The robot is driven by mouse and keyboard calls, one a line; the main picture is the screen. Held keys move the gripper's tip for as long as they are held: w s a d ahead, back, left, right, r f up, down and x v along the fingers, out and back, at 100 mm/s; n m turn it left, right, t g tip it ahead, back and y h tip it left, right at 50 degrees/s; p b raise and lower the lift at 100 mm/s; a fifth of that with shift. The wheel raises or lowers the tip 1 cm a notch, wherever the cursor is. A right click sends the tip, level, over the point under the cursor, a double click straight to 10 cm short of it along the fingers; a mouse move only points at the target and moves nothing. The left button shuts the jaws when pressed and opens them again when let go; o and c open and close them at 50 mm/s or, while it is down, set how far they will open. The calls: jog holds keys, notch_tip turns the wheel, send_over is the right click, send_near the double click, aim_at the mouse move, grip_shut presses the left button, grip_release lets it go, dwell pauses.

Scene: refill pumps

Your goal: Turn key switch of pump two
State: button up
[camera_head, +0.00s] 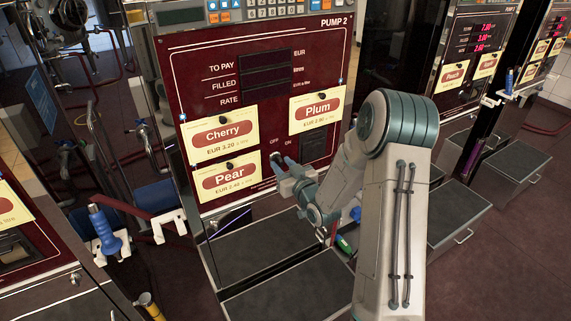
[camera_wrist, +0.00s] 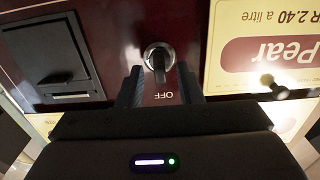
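Pump two (camera_head: 255,45) has a dark red panel headed "PUMP 2", and its TO PAY, FILLED and RATE displays are dark. Its key switch (camera_wrist: 159,59) shows in the wrist view as a round metal switch with a dark key bow, beside the "OFF" label. The bow lines up roughly with that label. In the head view the switch is mostly hidden by my gripper (camera_head: 277,165), below the OFF and ON marks. In the wrist view my gripper (camera_wrist: 160,88) has its two fingers apart, one on each side of the switch, with no clear contact.
Cherry (camera_head: 225,134), Pear (camera_head: 229,181) and Plum (camera_head: 318,109) cards hang on the panel around the switch. A dark slot unit (camera_wrist: 52,60) is close by on the panel. Dark trays (camera_head: 290,290) extend below. Another pump (camera_head: 475,50) with lit red displays stands at right.

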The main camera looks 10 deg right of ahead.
grip_shut()
jog(key=shift+w, duration=0.1)
jog(key=shift+d, duration=0.15)
jog(key=shift+m+b, duration=0.3)
jog(key=m+b, duration=0.2)
jog(key=m, duration=0.9)
jog(key=shift+d+b, duration=0.1)
jog(key=shift+b, duration=0.2)
jog(key=shift+m, duration=0.3)
